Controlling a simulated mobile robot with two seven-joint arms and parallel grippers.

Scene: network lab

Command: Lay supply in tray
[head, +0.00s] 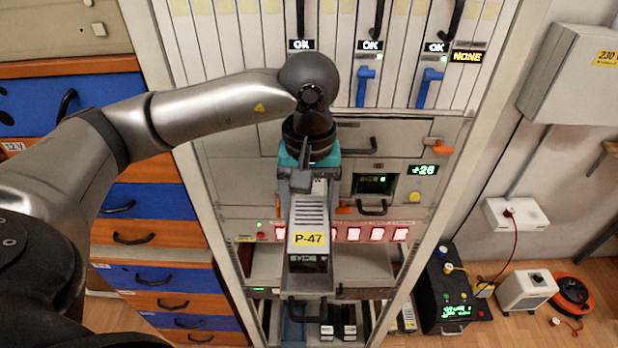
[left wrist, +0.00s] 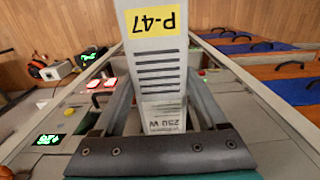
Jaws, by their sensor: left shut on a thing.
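The supply (head: 307,238) is a long pale grey unit with vent slots and a yellow P-47 label. My left gripper (head: 309,192) is shut on its upper end in front of the rack. The left wrist view shows the supply (left wrist: 158,75) between the two fingers of my left gripper (left wrist: 160,105), its label end pointing away from the camera. In the head view a light grey tray-like shelf (head: 265,266) shows behind the supply, below the row of red lamps; the supply covers its middle. I cannot tell whether they touch. My right gripper is not in view.
Slim modules with blue latches (head: 366,86) fill the rack's top. A panel with an orange handle (head: 438,146) and a lit display (head: 422,170) sits mid-rack. Blue and orange drawers (head: 165,258) stand left. A black battery-like box (head: 452,290) and a cable reel (head: 572,292) are on the floor right.

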